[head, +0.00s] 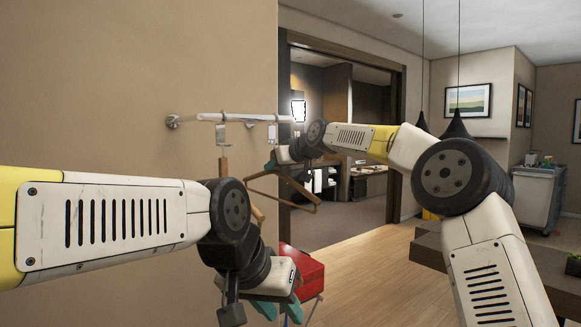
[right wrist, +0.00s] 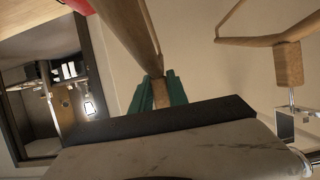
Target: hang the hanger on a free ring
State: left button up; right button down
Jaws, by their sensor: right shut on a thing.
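The wooden hanger (head: 300,204) is in my right gripper (head: 270,165), whose teal fingers also show in the right wrist view (right wrist: 158,92), shut around its neck. It hangs below the wall rail (head: 195,117). One ring (head: 272,132) near the rail's right end shows nothing hanging from it, just above my right gripper. Another ring (head: 222,133), further left, carries a second hanger (head: 223,164); this hanger also shows at the right of the right wrist view (right wrist: 288,62). My left gripper (head: 282,308) is low, with its teal fingers apart and nothing seen between them.
A red case (head: 300,270) stands below the rail, partly behind my left gripper. The beige wall (head: 100,90) is close behind the rail. A doorway opens to the right of it. A dark table edge (head: 428,245) is at the right.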

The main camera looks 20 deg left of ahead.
jog(key=shift+f, duration=0.4)
dwell(0.7)
jog(key=c, duration=1.2)
grip_release()
jog(key=shift+d, duration=0.1)
